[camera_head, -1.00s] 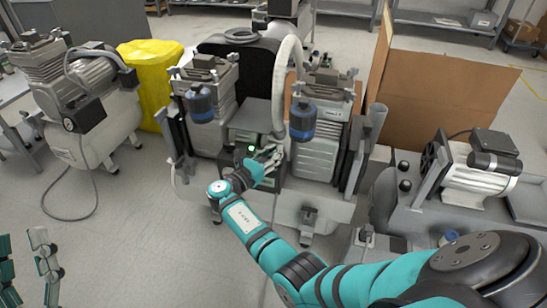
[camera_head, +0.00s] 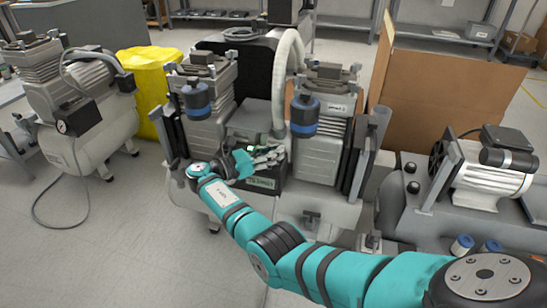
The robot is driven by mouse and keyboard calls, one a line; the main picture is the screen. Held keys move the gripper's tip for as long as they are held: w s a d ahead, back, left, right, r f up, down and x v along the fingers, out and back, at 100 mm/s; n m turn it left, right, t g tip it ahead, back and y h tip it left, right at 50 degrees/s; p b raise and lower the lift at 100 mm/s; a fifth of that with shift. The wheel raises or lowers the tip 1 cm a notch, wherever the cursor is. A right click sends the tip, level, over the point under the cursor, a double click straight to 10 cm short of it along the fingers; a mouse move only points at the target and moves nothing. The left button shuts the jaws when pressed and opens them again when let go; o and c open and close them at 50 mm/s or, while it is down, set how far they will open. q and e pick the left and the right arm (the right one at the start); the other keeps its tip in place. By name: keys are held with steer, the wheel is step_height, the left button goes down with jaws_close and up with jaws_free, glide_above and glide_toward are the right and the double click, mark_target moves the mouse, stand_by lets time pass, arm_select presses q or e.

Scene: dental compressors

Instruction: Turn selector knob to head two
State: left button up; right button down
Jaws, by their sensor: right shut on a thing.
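The twin-head compressor stands in the middle, with a left head (camera_head: 207,92) and a right head (camera_head: 318,140). Between the heads is the control box (camera_head: 242,120), with a small green light (camera_head: 250,149) and a dark lower panel with a green label (camera_head: 264,184). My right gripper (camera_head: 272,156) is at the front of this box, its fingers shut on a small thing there. The selector knob itself is hidden by the fingers, so its pointer cannot be read. My left gripper is not in view.
A pale hose (camera_head: 284,75) curves down between the heads. Another compressor (camera_head: 85,110) and a yellow cover (camera_head: 150,80) stand at left. A cardboard panel (camera_head: 440,90) and a motor unit (camera_head: 487,175) are at right.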

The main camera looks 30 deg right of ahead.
steer(key=shift+g, duration=0.3)
steer(key=c, duration=1.3)
jaws_free()
steer(key=shift+c, duration=0.2)
steer(key=shift+w+a, duration=0.2)
steer(key=shift+a, duration=1.65)
steer(key=shift+w+a, duration=0.15)
steer(key=shift+a, duration=1.7)
